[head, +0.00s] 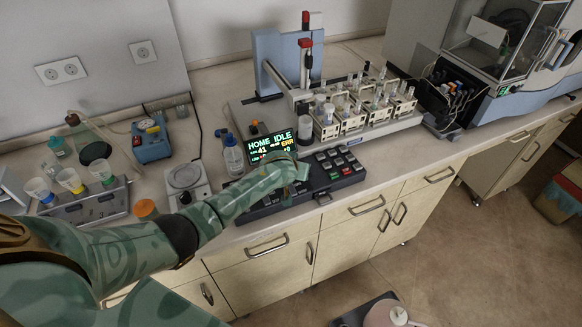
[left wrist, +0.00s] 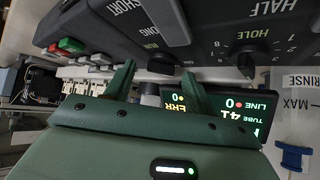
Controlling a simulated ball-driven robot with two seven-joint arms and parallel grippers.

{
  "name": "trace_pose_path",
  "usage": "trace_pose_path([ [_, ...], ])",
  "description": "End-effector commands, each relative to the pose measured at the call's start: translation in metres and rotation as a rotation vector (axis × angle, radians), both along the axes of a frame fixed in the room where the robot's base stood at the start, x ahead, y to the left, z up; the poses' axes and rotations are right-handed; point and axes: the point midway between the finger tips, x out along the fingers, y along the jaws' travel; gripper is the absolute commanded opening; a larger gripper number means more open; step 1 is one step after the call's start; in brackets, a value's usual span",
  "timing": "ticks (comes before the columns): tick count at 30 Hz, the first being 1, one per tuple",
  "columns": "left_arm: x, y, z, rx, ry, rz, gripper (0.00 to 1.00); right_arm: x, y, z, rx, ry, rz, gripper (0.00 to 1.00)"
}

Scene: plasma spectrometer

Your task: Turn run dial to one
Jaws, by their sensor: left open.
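The control panel (head: 335,172) is a dark box with a lit screen (head: 270,146) and rows of keys. The head view screen reads HOME IDLE. The run dial (left wrist: 160,65), a dark knob by the yellow RUN label, shows in the left wrist view just beyond my fingertips; its setting is not readable. My left gripper (left wrist: 158,84) is open, its two green fingers apart on either side of the dial's line; contact cannot be told. In the head view the left gripper (head: 297,178) is over the panel and hides the dial. My right gripper is not in view.
A second knob marked HOLE (left wrist: 251,61) is beside the run dial. A sampler with vial racks (head: 345,118) stands behind the panel. A clear bottle (head: 233,157) and a scale (head: 186,177) stand left of the panel. The counter's front edge is close.

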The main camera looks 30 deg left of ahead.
Motion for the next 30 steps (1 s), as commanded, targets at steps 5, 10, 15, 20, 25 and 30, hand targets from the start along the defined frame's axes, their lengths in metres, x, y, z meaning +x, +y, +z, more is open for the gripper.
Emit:
trace_pose_path([
  [5, -0.020, -0.003, 0.025, -0.001, 0.000, -0.001, 0.55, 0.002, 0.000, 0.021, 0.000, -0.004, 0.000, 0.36],
  [10, -0.053, -0.009, 0.058, -0.002, -0.001, -0.001, 0.55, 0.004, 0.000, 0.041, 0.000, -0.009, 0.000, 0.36],
  [15, -0.083, -0.014, 0.088, -0.001, -0.001, 0.000, 0.55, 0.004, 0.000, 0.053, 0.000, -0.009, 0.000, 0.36],
  [20, -0.102, -0.018, 0.106, -0.001, 0.000, 0.000, 0.55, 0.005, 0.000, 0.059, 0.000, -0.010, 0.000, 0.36],
  [25, -0.111, -0.018, 0.113, 0.000, 0.001, 0.001, 0.55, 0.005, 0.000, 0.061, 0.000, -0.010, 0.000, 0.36],
  [30, -0.111, -0.018, 0.113, 0.001, 0.001, 0.001, 0.55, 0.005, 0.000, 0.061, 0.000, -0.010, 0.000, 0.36],
])
